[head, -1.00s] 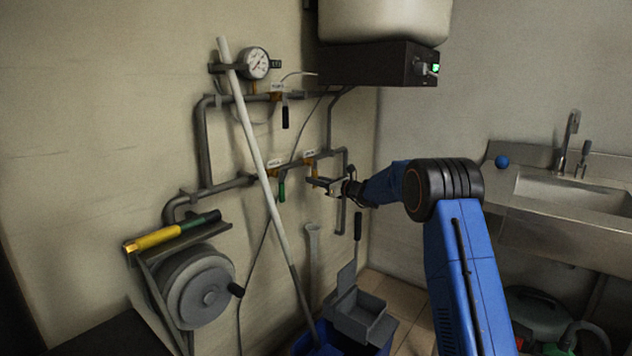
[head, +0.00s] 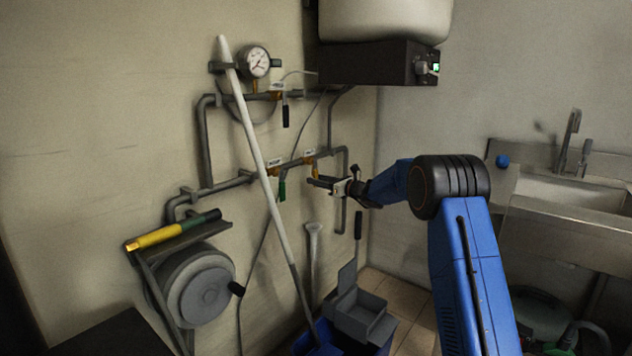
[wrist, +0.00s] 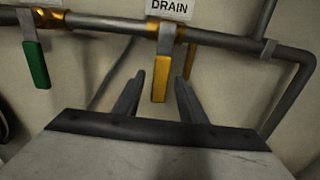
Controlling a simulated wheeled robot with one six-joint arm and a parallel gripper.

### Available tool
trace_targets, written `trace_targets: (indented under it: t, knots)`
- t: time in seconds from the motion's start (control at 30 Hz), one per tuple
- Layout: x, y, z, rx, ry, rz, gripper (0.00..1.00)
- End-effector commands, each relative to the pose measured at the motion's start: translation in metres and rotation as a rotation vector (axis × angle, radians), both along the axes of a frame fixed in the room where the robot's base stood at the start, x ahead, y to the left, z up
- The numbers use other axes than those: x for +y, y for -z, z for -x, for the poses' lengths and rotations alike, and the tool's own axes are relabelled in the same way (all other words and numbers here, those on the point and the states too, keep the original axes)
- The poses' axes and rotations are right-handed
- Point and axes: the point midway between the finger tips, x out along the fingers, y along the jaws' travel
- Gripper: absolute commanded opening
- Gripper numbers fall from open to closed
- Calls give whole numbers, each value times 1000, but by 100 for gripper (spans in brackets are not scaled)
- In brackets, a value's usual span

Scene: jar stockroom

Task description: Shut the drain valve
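The drain valve has a yellow lever (wrist: 161,72) under a white "DRAIN" label (wrist: 170,8) in the wrist view. The lever hangs straight down, across the line of its pipe. It also shows small in the head view (head: 315,171). My gripper (wrist: 161,83) is open, with one finger on each side of the lever's lower end in the picture. Whether the fingers reach the lever in depth I cannot tell. No contact is visible. In the head view my gripper (head: 325,184) is close to the wall just below the drain valve.
A green-handled valve (wrist: 36,65) hangs left of the drain valve. A black-handled valve (head: 285,115) is on the upper pipe. A pale pole (head: 256,150) leans across the pipes. A pipe (wrist: 290,95) bends down at right.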

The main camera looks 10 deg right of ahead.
Motion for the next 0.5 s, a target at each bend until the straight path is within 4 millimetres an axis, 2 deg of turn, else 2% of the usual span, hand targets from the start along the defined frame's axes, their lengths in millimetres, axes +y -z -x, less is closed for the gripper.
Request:
trace_targets:
  t: [0.5]
  knots:
    - [-73,0,72,0,3,0,38]
